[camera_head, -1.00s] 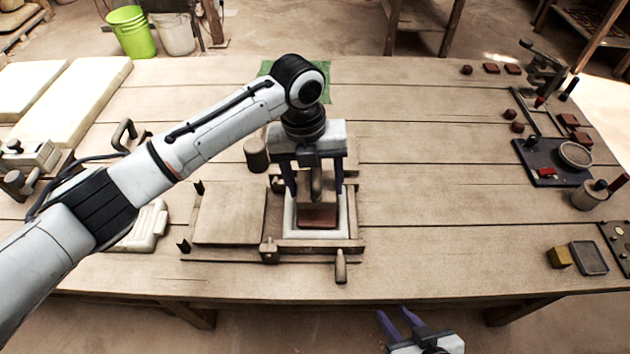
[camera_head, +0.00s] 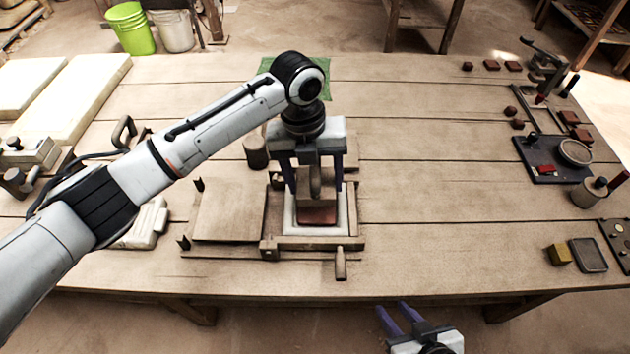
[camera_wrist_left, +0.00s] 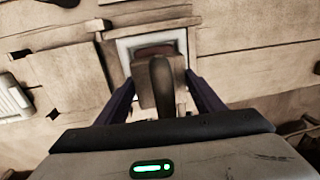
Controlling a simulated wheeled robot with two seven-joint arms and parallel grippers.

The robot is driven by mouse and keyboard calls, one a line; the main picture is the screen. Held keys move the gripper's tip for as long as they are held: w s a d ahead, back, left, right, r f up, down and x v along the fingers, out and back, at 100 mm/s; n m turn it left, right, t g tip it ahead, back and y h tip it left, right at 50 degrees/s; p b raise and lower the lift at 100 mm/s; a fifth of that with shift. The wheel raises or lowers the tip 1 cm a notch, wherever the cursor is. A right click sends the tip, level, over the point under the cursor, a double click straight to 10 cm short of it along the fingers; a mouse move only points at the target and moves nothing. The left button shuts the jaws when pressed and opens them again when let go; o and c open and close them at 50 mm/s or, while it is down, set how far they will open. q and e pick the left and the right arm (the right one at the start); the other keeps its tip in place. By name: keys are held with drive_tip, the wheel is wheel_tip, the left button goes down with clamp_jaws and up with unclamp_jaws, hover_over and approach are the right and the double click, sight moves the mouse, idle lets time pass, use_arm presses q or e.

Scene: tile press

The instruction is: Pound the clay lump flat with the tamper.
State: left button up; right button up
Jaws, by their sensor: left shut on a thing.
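My left gripper (camera_head: 315,188) is shut on the tamper (camera_head: 316,203), a wooden block with an upright rounded handle. The handle also shows in the left wrist view (camera_wrist_left: 161,84), between the two purple fingers. The reddish-brown clay lump (camera_head: 318,216) lies inside the white-lined wooden mould frame (camera_head: 288,222). The tamper is over the clay and hides part of it; whether they touch I cannot tell. A strip of clay also shows past the block in the left wrist view (camera_wrist_left: 155,51). My right gripper (camera_head: 394,309) is open and empty beyond the table's front edge.
A flat wooden board (camera_head: 229,212) lies left of the mould, and a wooden handle (camera_head: 341,263) sticks out at its front. The table right of the mould is clear up to the dark tray (camera_head: 545,172).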

use_arm(q)
drive_tip(key=shift+r, duration=0.2)
drive_tip(key=shift+f, duration=0.1)
wheel_tip(320, 180, down, 6)
drive_tip(key=b, duration=0.3)
drive_tip(key=shift+s+b, duration=0.1)
drive_tip(key=shift+b, duration=0.2)
drive_tip(key=shift+r+p, duration=0.35)
drive_tip(key=shift+p, duration=0.1)
wheel_tip(320, 180, up, 5)
drive_tip(key=p, duration=0.2)
drive_tip(key=shift+p, duration=0.4)
drive_tip(key=shift+r, duration=0.25)
drive_tip(key=shift+f, duration=0.1)
